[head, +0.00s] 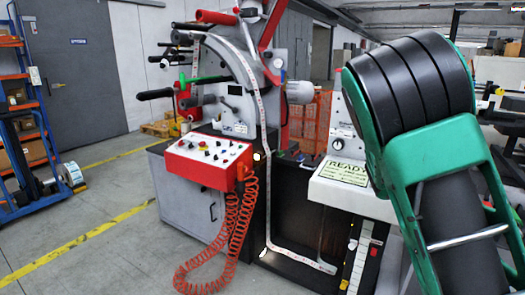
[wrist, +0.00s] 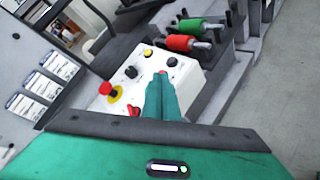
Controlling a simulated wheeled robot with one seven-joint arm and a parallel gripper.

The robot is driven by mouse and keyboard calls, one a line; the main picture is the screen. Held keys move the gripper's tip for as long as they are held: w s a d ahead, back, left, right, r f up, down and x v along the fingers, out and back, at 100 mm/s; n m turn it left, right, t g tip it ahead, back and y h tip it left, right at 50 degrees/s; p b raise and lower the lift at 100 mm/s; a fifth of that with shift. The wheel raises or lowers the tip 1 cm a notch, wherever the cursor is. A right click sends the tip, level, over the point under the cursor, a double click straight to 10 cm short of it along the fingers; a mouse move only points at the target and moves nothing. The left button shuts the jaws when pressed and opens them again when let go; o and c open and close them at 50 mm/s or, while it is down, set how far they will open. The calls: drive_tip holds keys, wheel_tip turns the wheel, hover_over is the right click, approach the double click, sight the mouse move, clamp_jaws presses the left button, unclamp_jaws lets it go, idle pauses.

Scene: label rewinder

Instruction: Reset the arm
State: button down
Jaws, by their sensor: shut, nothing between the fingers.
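In the wrist view my gripper (wrist: 164,80) is shut and empty, its two green fingers held together. The fingertips are over a white button box (wrist: 185,75), close to a small red button (wrist: 163,72); I cannot tell whether they touch it. The box also carries a red mushroom button on a yellow ring (wrist: 107,90), a red knob (wrist: 133,109) and several black knobs. In the head view the label rewinder (head: 235,75) stands left of my green and black arm. My gripper is not visible there.
A red control panel (head: 208,158) with a coiled red cord (head: 222,240) fronts the machine. A display (head: 344,172) reads READY.

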drive_tip(key=s+f+m+g+y, duration=0.25)
drive_tip(key=s+f+m, duration=0.2)
drive_tip(key=s, duration=0.35)
drive_tip(key=s+f+m+g+y, duration=0.2)
drive_tip(key=s+f+m+y, duration=0.2)
drive_tip(key=s+m, duration=0.3)
drive_tip(key=s+a+r+m+y, duration=0.1)
drive_tip(key=s+a+m, duration=0.2)
drive_tip(key=s, duration=0.4)
drive_tip(key=s+a+r+m+g+y, duration=0.1)
drive_tip(key=s+a+r+m+y, duration=0.1)
drive_tip(key=s+a, duration=0.4)
drive_tip(key=s+a+r+m+y, duration=0.1)
drive_tip(key=s+a+m, duration=0.3)
drive_tip(key=s, duration=0.6)
drive_tip(key=shift+a+r+m+y, duration=0.2)
drive_tip(key=shift+a+m+y, duration=0.15)
drive_tip(key=shift+a+y, duration=0.35)
